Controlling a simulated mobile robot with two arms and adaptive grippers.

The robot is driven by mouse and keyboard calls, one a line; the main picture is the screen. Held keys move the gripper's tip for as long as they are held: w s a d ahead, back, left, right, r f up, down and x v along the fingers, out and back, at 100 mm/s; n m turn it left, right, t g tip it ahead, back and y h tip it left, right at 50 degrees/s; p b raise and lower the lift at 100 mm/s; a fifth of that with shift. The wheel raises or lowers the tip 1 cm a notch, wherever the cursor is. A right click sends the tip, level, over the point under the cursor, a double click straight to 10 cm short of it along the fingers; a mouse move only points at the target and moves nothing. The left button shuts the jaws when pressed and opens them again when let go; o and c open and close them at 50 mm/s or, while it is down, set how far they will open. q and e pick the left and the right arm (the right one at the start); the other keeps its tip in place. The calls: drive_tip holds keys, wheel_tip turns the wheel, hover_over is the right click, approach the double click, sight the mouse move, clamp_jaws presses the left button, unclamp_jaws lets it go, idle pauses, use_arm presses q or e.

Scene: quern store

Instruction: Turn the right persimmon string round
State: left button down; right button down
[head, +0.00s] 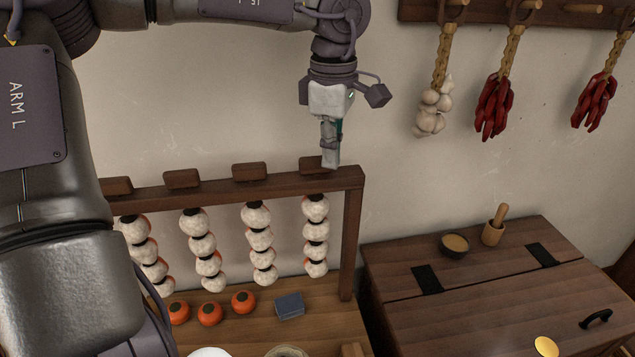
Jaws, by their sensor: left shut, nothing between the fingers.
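The right persimmon string (316,231) hangs at the right end of a dark wooden rack (350,235). Its fruits are whitish with small orange patches and dark caps. A wooden block (312,165) sits on the rack's top beam above that string. My left gripper (331,160) points down with its fingers shut and empty. Its fingertips overlap the right end of that block in the head view; I cannot tell whether they touch. Other strings (260,243) hang to the left, the leftmost partly hidden by my left arm. My right gripper is not in view.
Below the rack are three orange persimmons (210,314) and a blue-grey block (289,306). A wooden chest (480,300) at right holds a dark bowl (454,246) and a mortar (493,234). Garlic (432,112) and red chili strings (495,103) hang on the upper right wall.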

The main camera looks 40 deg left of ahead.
use_arm(q)
wheel_tip(320, 180, up, 3)
drive_tip(key=shift+d+r+p, duration=0.15)
drive_tip(key=shift+r+p, duration=0.05)
drive_tip(key=shift+p, duration=0.85)
